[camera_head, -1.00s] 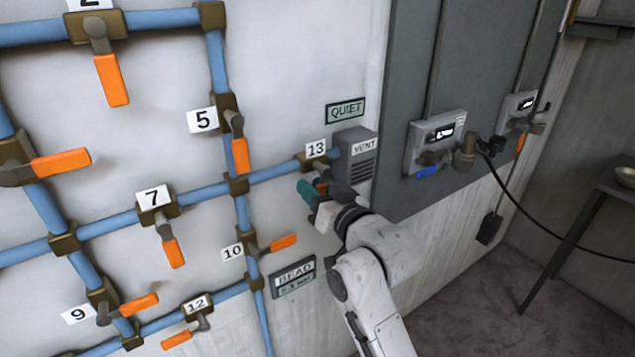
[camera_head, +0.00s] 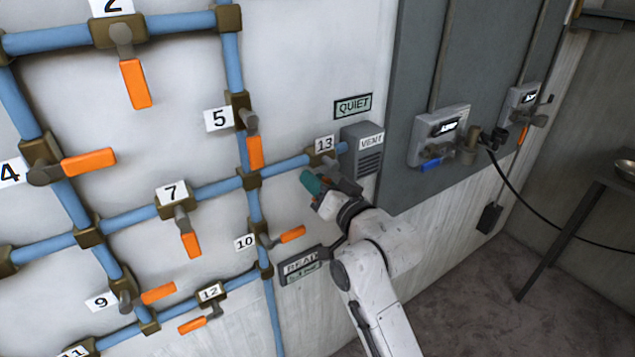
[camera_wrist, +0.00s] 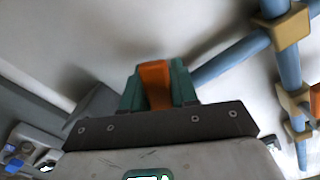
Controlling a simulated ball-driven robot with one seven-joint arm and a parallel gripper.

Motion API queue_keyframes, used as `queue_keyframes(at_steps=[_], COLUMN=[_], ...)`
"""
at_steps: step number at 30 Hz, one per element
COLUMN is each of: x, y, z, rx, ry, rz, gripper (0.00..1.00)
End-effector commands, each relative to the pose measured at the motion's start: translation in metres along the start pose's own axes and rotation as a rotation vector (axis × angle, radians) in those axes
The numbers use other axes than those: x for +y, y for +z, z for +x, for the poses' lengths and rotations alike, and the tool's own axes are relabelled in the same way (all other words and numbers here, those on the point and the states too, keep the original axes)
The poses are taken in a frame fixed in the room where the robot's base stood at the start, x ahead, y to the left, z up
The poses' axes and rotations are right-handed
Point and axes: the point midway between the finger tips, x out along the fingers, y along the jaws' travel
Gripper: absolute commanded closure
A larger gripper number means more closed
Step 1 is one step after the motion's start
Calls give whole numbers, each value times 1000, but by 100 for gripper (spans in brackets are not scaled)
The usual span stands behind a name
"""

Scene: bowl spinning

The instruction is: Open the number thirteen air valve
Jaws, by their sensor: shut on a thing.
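The number 13 valve (camera_head: 322,158) sits at the right end of a blue pipe, beside the grey VENT box (camera_head: 364,150), with its label 13 above it. My gripper (camera_head: 314,184), with teal fingers, is just below this valve. In the wrist view my gripper (camera_wrist: 157,80) is shut on the valve's orange handle (camera_wrist: 156,85), one teal finger on each side. In the head view my fingers and wrist hide most of that handle, so its exact angle is hard to tell.
Other orange-handled valves sit close by, including number 5 (camera_head: 254,150), number 10 (camera_head: 290,234) and number 7 (camera_head: 190,243). A grey panel with meters (camera_head: 440,137) is on the right. A black cable hangs there, near a table (camera_head: 580,235) at the far right.

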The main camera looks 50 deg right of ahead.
Motion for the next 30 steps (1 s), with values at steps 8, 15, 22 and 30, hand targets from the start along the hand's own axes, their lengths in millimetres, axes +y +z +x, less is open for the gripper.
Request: queue_keyframes(at_steps=[8,15,22,30], x=[0,0,1,1], y=[0,0,2,3], z=[0,-1,-25,-79], rx=[0,0,-1,-1], ry=[1,1,2,1], rz=[-1,-2,-1,-1], gripper=[51,51,51,51])
